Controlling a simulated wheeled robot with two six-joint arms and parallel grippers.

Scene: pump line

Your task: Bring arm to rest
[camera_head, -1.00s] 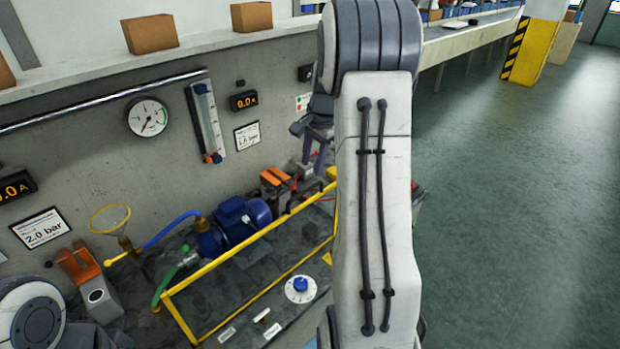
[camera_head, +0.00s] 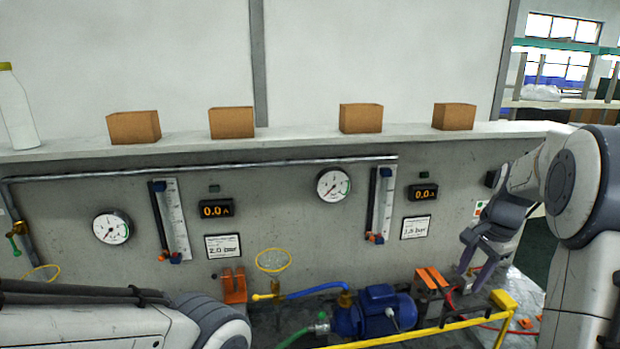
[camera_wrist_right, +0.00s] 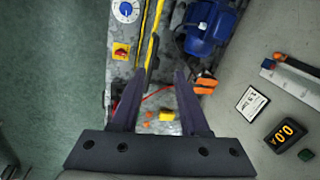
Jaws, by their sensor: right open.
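My right arm comes in from the right in the head view, and its gripper (camera_head: 476,270) hangs in front of the panel near the right end of the pump bench. In the right wrist view the same gripper (camera_wrist_right: 160,76) has its two dark fingers apart with nothing between them. Below and beyond the fingers are the blue pump motor (camera_wrist_right: 207,30) and the yellow rail (camera_wrist_right: 149,38). My left arm lies across the lower left of the head view; its gripper is out of the picture.
The blue pump motor (camera_head: 378,312) stands behind the yellow rail (camera_head: 440,327). The grey panel (camera_head: 290,215) carries gauges and displays. Several brown boxes (camera_head: 232,122) and a white bottle (camera_head: 17,115) stand on the ledge. Open green floor (camera_wrist_right: 45,70) shows in the right wrist view.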

